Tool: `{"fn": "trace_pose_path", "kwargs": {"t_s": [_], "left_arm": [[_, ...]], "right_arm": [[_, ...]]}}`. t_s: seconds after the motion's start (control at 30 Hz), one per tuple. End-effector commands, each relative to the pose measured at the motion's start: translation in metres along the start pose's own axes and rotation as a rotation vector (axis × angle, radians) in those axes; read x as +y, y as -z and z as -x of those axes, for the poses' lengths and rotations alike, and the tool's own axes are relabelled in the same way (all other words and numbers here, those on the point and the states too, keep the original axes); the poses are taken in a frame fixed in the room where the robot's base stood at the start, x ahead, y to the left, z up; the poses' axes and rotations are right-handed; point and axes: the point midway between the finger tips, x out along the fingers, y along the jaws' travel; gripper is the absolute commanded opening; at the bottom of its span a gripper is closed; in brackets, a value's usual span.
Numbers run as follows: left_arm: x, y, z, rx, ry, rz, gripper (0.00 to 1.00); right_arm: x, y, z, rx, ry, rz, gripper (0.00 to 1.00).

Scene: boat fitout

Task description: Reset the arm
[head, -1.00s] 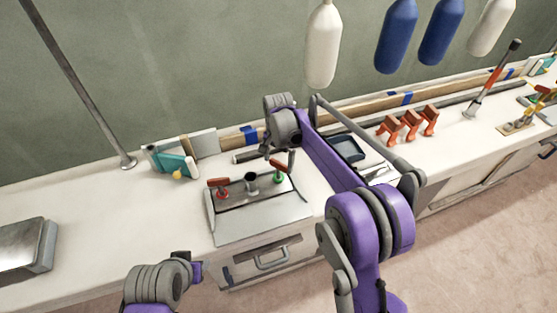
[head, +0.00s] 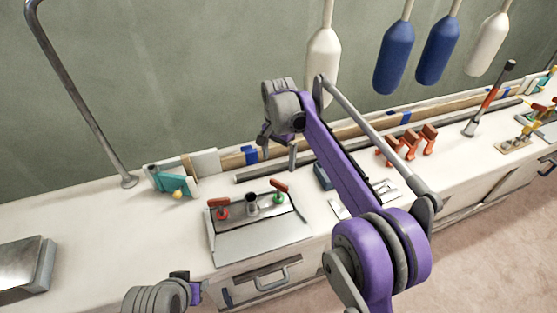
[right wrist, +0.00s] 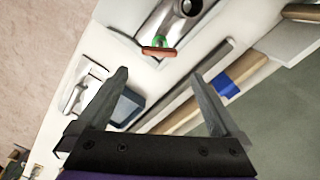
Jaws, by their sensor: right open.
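My right arm reaches in from the lower right of the head view, and its gripper (head: 278,143) hangs above the counter near the wall. In the right wrist view the two fingers of the right gripper (right wrist: 162,85) stand wide apart with nothing between them. The metal panel (head: 262,238) with a red-handled valve (head: 222,214) and a green valve with a red lever (head: 279,198) lies below and in front of the gripper, apart from it. My left wrist (head: 160,296) shows at the bottom edge, but its fingers cannot be made out.
A dark blue tray (head: 322,176) sits beside my right forearm. Orange clamps (head: 412,142) stand farther right. White and blue fenders (head: 394,58) hang behind. A metal box (head: 25,265) is at the left; the counter between it and the panel is mostly clear.

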Motion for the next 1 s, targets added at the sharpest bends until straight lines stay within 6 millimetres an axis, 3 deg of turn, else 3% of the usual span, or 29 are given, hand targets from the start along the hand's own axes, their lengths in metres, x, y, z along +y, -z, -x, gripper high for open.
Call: {"fn": "trace_pose_path", "kwargs": {"t_s": [0.33,0.47,0.73,1.0], "left_arm": [[0.0,0.0,0.0,0.0,0.0,0.0,0.45],[0.0,0.002,0.002,0.001,0.0,0.0,0.45],[0.0,0.008,0.01,0.006,0.0,0.0,0.45],[0.0,0.015,0.018,0.011,0.0,0.0,0.45]], "right_arm": [[0.002,0.0,0.002,0.002,0.002,0.003,1.0],[0.019,-0.003,0.014,0.018,0.02,0.035,1.0],[0.103,-0.031,0.049,0.114,0.097,0.208,1.0],[0.195,-0.083,0.047,0.243,0.149,0.394,1.0]]}}
